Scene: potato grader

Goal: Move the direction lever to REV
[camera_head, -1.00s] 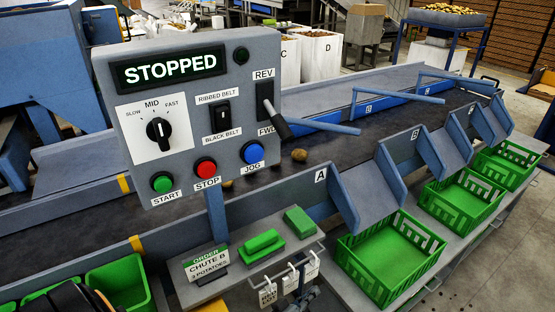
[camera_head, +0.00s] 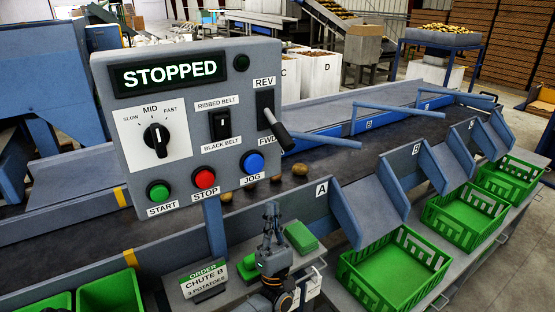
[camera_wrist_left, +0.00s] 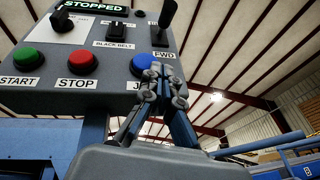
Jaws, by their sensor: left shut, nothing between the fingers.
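The grey control panel (camera_head: 190,178) shows STOPPED on its display (camera_head: 166,76). The direction lever (camera_head: 279,134) is on its right side, tilted down toward the FWD label, with REV above. The lever also shows at the top of the left wrist view (camera_wrist_left: 166,14). My left gripper (camera_head: 270,210) is shut and empty, pointing up, below the panel and the blue JOG button (camera_head: 252,162). In the left wrist view the closed fingers (camera_wrist_left: 162,72) cover part of the JOG button. They are apart from the lever. My right gripper is not in view.
Beside the lever are the belt switch (camera_head: 220,124), speed knob (camera_head: 156,138), START button (camera_head: 158,193) and STOP button (camera_head: 204,178). Several potatoes lie on the belt (camera_head: 340,162) behind. Green crates (camera_head: 392,268) stand right. An order sign (camera_head: 205,277) and green blocks stand below.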

